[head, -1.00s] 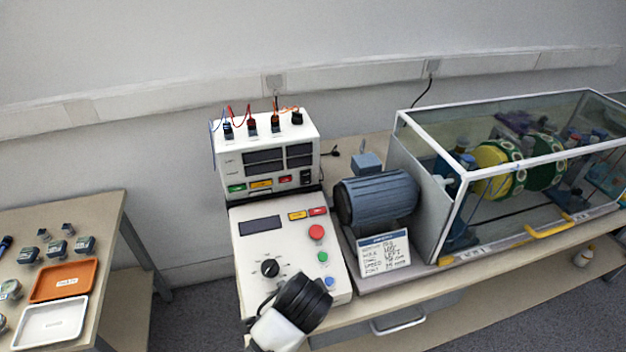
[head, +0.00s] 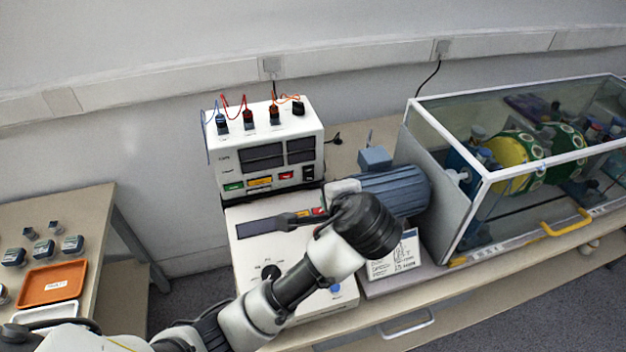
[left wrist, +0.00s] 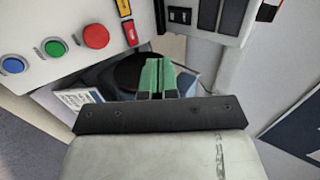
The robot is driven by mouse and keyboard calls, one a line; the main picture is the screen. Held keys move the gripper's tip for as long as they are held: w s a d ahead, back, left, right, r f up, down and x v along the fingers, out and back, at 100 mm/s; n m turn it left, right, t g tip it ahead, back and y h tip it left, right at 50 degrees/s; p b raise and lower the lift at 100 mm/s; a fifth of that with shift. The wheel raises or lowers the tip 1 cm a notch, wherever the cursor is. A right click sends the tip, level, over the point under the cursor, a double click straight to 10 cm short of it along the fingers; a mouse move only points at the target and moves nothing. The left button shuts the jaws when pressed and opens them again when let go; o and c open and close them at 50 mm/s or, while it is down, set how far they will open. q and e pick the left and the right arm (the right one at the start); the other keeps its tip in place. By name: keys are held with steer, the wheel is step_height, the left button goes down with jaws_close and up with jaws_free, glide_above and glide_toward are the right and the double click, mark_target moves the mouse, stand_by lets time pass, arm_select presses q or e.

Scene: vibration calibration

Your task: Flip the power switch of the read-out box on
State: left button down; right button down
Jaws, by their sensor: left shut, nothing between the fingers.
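The read-out box (head: 222,158) is the white box with dark displays at the back of the bench. Its power switch (head: 308,173) looks like the black rocker at the lower right of its front; it also shows near the top of the left wrist view (left wrist: 180,15). My left gripper (head: 288,219) reaches leftward above the control panel, in front of the box and apart from the switch. Its green fingertips (left wrist: 157,76) are shut and empty in the left wrist view. Which way the rocker is set is too small to tell. My right gripper is not in view.
The white control panel (head: 250,250) lies below, with red (left wrist: 96,36), green (left wrist: 55,48) and blue (left wrist: 14,65) buttons. A blue motor (head: 400,188) and a glass-sided enclosure (head: 440,185) stand to the right. A side table (head: 85,205) with an orange tray (head: 52,283) is at left.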

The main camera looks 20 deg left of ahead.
mark_target(310, 178)
arm_select(q)
steer(key=p+x, duration=0.1)
steer(key=x, duration=0.8)
steer(key=shift+w+a+f, duration=0.25)
steer(key=shift+a, duration=0.05)
steer(key=shift+w+a+p, duration=0.2)
steer(key=shift+w+a, duration=0.1)
steer(key=shift+w, duration=0.2)
steer(key=shift+w+a+p, duration=0.15)
steer(key=shift+w+a, duration=0.15)
steer(key=shift+w, duration=0.2)
steer(key=shift+w+a+f, duration=0.2)
steer(key=shift+w+a, duration=0.15)
steer(key=shift+w, duration=0.2)
steer(key=shift+f, duration=0.1)
steer(key=shift+w+a, duration=0.1)
